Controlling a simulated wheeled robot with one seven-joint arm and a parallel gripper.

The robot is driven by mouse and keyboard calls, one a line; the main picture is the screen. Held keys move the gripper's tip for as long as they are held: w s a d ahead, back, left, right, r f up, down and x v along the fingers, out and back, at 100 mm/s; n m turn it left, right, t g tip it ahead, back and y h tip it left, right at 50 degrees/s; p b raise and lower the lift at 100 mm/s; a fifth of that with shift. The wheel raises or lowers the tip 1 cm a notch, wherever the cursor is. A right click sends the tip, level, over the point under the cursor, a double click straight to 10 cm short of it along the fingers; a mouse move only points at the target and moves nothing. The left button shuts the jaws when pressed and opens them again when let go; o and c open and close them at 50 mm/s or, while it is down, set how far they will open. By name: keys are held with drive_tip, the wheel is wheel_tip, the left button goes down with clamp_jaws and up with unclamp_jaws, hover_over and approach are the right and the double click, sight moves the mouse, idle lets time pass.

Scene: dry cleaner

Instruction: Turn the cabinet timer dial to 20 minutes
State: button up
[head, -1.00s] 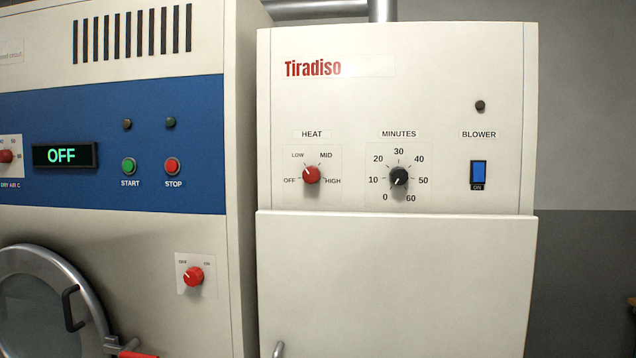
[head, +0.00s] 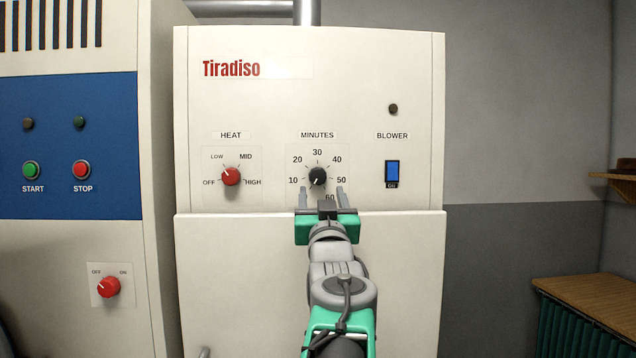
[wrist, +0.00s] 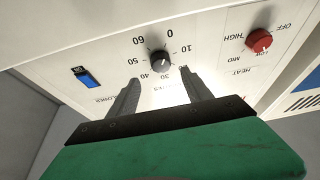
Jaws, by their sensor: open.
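The cabinet timer dial (head: 317,176) is a black knob on the white cabinet's MINUTES scale, marked 0 to 60. Its white mark appears to point to the lower left, near 0. In the wrist view the dial (wrist: 160,59) shows upside down, just beyond the fingertips. My gripper (head: 321,189) is open and empty in front of the panel, a little below the dial in the head view. Its two grey fingers (wrist: 159,76) are spread to either side of the dial's line and do not appear to touch it. The gripper hides the 0 label in the head view.
A red HEAT knob (head: 231,176) is left of the dial and a blue BLOWER switch (head: 392,173) is right. The cabinet door (head: 245,280) juts out slightly below the panel. A machine with START and STOP buttons (head: 81,169) stands left; a wooden-topped counter (head: 590,295) stands right.

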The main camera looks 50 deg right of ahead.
sight(318, 178)
drive_tip(key=p+x, duration=0.2)
drive_tip(key=x, duration=0.5)
drive_tip(key=shift+w+d+f+p, duration=0.1)
drive_tip(key=shift+w+p, duration=0.1)
drive_tip(key=shift+p, duration=0.2)
clamp_jaws()
